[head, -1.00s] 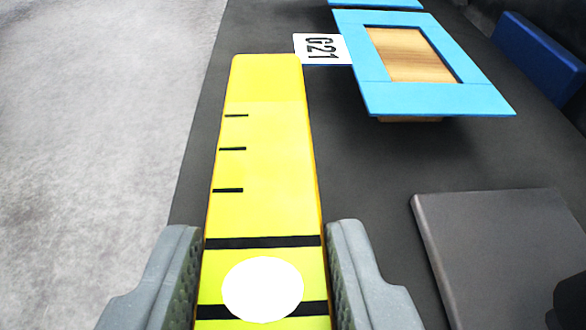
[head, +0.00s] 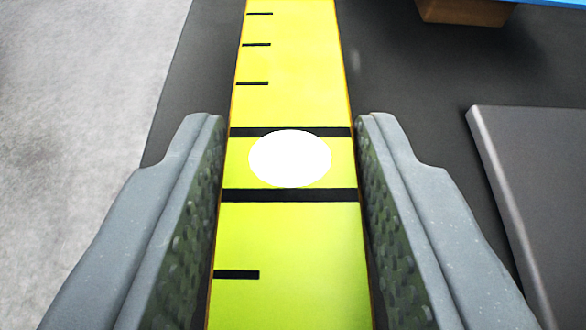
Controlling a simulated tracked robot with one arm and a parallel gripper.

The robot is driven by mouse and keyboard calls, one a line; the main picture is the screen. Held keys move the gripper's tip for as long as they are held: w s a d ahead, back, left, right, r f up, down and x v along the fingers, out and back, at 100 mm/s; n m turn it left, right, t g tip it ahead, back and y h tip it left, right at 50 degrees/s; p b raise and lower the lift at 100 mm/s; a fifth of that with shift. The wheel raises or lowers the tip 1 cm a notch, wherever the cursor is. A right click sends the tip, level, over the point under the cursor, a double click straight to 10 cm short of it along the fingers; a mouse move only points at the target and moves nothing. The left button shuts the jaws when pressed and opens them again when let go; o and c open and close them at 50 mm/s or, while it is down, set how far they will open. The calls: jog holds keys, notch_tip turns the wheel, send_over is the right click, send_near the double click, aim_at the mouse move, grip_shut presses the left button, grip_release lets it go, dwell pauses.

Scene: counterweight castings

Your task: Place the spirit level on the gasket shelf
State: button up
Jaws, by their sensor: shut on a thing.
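The spirit level (head: 290,235) is a long yellow-green bar with black marks and a white oval on its top face. It runs up the middle of the head view, and both of its ends are out of the frame. My gripper (head: 290,125) is shut on it, one grey finger along each long side, with the white oval between the fingers. The level lies over a dark grey surface (head: 410,80). I cannot tell from this view whether it touches that surface, or which part is the gasket shelf.
A grey slab (head: 540,190) lies at the right. A wooden block (head: 465,12) under a blue edge (head: 555,2) shows at the top right. Pale floor (head: 70,120) is at the left, beyond the dark surface's edge. The dark surface is bare between level and slab.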

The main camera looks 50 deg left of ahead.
jog(key=shift+s+f+b, duration=0.1)
jog(key=shift+f+b, duration=0.45)
jog(key=shift+f, duration=0.1)
jog(key=shift+s+a+f+b, duration=0.1)
jog(key=shift+f+b, duration=0.2)
jog(key=shift+f, duration=0.05)
jog(key=o, duration=1.2)
jog(key=shift+f, duration=0.15)
jog(key=shift+s+f, duration=0.1)
jog(key=shift+f, duration=0.05)
jog(key=shift+a+f, duration=0.1)
jog(key=shift+p, duration=0.35)
jog(key=shift+r+p, duration=0.5)
jog(key=shift+p, duration=0.3)
jog(key=v, duration=0.4)
jog(key=r+p+v, duration=0.1)
jog(key=v, duration=0.3)
jog(key=w+p+v, duration=0.1)
jog(key=v, duration=0.3)
jog(key=shift+s+r, duration=0.25)
jog(key=shift+r, duration=0.2)
